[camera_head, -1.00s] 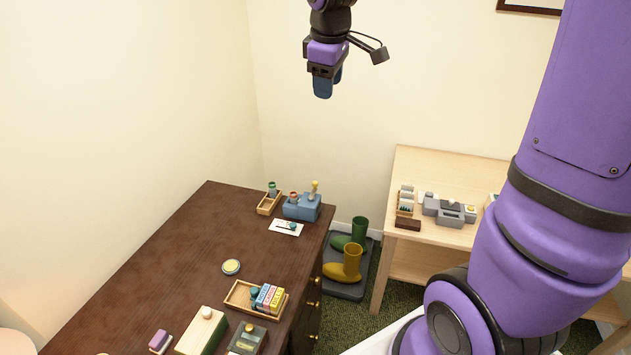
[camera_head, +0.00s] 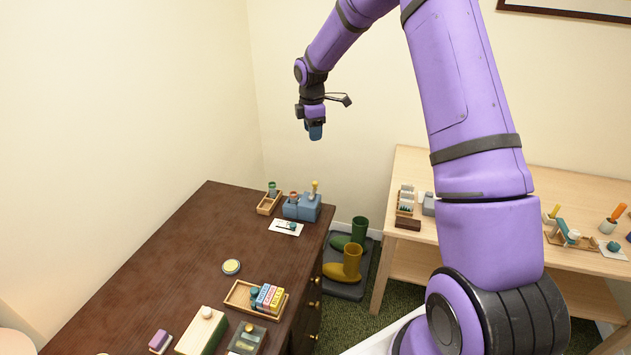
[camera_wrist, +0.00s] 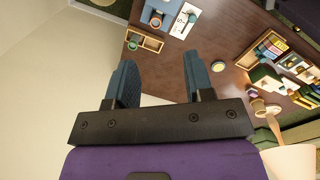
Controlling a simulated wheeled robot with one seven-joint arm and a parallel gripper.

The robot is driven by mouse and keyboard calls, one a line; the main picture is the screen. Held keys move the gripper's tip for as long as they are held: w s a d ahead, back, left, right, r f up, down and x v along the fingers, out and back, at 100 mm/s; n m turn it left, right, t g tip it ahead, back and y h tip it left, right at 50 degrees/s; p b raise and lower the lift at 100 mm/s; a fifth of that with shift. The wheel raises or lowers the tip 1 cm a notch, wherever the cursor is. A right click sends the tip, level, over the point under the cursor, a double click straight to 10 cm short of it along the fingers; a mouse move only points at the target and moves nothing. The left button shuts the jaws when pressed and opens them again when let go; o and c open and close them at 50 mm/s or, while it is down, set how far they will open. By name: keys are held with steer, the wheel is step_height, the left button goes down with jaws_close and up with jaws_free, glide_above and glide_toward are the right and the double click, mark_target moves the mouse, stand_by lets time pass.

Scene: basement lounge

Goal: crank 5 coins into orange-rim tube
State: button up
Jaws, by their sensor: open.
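A blue box-shaped device (camera_head: 301,207) with a tan upright knob (camera_head: 314,187) stands at the far right corner of the dark desk. A small tube with an orange-red rim (camera_head: 293,197) is at its left end; the rim also shows in the wrist view (camera_wrist: 155,21). A wooden tray (camera_head: 266,208) beside the device holds a greenish tube (camera_head: 272,188). Coins and the crank cannot be told apart at this size. My gripper (camera_head: 315,135) is open and empty, high above the device, fingers down; its two fingers show apart in the wrist view (camera_wrist: 160,75).
A white card (camera_head: 286,228) lies in front of the device. A yellow-lidded round tin (camera_head: 231,267), a tray of coloured boxes (camera_head: 240,297) and a green-sided box (camera_head: 203,330) stand nearer. Boots (camera_head: 352,262) are right of the desk. A pale table (camera_head: 400,262) is at right.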

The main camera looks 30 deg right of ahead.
mark_target(316, 182)
steer(key=w+d+f, duration=0.1)
steer(key=f, duration=0.6)
steer(key=w+d+f+n, duration=0.1)
steer(key=f, duration=0.7)
steer(key=w+d+f+n, duration=0.1)
steer(key=w+f, duration=0.1)
steer(key=f, duration=0.5)
steer(key=shift+f+g+y, duration=0.15)
steer(key=shift+g+y, duration=0.25)
jaws_close()
steer(key=shift+s, duration=0.1)
